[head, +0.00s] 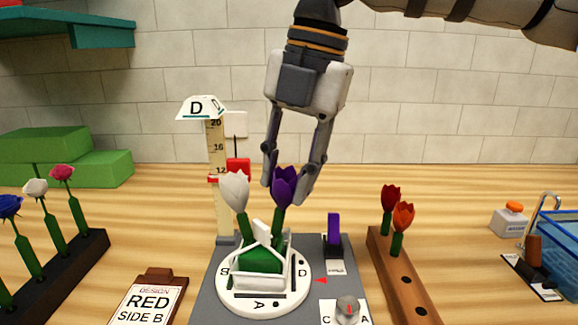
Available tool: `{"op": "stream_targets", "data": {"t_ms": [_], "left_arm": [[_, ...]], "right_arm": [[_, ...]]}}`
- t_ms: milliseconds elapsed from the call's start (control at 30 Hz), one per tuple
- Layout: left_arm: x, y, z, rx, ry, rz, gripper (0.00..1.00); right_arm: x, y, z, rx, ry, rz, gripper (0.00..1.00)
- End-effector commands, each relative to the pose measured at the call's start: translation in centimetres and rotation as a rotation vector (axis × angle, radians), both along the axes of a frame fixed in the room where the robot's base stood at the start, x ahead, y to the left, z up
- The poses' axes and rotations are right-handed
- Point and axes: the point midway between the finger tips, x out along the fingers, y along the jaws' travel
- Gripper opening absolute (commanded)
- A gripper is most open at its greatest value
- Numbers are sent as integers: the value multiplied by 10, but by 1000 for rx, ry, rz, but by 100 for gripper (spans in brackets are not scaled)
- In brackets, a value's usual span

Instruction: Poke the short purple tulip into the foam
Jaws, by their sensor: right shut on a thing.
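The purple tulip (286,184) is upright between the fingertips of my right gripper (287,190), which points down from above and is shut on it. Its green stem runs down to the green foam (262,260) in the white basket (270,283). I cannot tell how far the stem's lower end is in the foam. A white tulip (236,191) stands in the foam to its left. The basket sits on a round white turntable (240,299) marked with letters, with D at the right and A at the front. My left gripper is not in view.
A ruler post (222,150) with a D sign stands behind the turntable. A rack with red and orange tulips (403,216) is at right, a rack of roses (62,174) at left. A knob (347,309), a small purple piece (333,227) and a clipboard (147,303) are near.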

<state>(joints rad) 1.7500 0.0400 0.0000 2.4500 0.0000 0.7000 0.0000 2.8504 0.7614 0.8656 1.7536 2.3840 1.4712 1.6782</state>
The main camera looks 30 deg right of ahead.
Motion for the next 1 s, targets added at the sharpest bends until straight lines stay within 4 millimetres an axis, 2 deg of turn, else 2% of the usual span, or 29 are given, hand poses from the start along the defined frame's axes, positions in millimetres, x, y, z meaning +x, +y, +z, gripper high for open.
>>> {"op": "stream_targets", "data": {"t_ms": [1000], "left_arm": [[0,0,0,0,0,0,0]], "right_arm": [[1,1,-8,-1,1,0,15]]}}
